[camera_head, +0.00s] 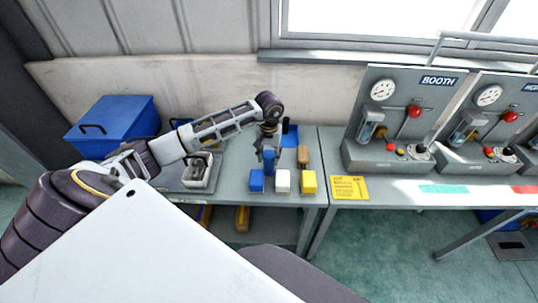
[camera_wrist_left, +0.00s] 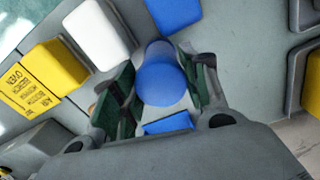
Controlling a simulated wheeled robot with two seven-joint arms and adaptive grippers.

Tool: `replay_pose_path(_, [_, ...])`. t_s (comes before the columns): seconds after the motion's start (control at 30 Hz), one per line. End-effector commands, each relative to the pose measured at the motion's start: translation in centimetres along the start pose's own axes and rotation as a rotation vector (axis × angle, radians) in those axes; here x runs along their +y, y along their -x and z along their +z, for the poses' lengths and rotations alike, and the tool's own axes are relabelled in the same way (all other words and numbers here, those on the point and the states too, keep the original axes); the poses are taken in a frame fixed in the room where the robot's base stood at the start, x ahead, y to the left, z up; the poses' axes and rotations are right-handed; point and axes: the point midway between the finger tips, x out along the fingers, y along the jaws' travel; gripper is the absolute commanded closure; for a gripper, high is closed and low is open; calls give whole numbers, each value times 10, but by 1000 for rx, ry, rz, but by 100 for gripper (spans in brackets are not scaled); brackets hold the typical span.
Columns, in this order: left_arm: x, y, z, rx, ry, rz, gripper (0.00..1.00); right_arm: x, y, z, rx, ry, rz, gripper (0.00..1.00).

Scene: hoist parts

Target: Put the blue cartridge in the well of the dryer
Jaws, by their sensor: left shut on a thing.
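My left gripper (camera_head: 268,154) is over the left table, behind the row of coloured blocks. In the left wrist view, its fingers (camera_wrist_left: 160,92) are shut on the blue cartridge (camera_wrist_left: 160,75), a round blue cylinder seen nearly end-on. The cartridge (camera_head: 269,161) also shows small below the gripper in the head view. The dryer is not clearly identifiable. Grey panels with a gauge and a slanted clear cylinder stand on the right table; the nearer one is marked BOOTH (camera_head: 398,115). No open well can be made out. My right gripper is not in view.
Blue (camera_head: 257,181), white (camera_head: 282,181) and yellow (camera_head: 308,182) blocks line the left table's front edge. A brown-orange piece (camera_head: 303,156) stands behind the yellow block. A grey-white box (camera_head: 200,171) and blue toolbox (camera_head: 113,124) are left. A yellow label (camera_head: 349,188) lies before the panels.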

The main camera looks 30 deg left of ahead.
Motion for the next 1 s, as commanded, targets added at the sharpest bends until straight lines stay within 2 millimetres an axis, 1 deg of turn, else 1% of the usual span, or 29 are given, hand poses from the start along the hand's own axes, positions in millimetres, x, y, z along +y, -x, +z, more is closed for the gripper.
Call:
replay_pose_path(0.17, [0, -3, 0, 1, 0, 0, 96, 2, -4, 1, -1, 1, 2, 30])
replay_pose_path(0.2, [0, -3, 0, 0, 0, 0, 54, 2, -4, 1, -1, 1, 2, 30])
replay_pose_path(0.37, [0, -2, 0, 0, 0, 0, 34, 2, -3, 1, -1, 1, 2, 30])
replay_pose_path(0.83, [0, -1, 0, 0, 0, 0, 34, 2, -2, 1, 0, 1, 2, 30])
replay_pose_path(0.93, [0, 1, 0, 0, 0, 0, 34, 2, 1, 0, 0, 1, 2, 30])
replay_pose_path(1.0, [0, 6, -1, 3, 0, 1, 34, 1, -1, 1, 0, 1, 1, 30])
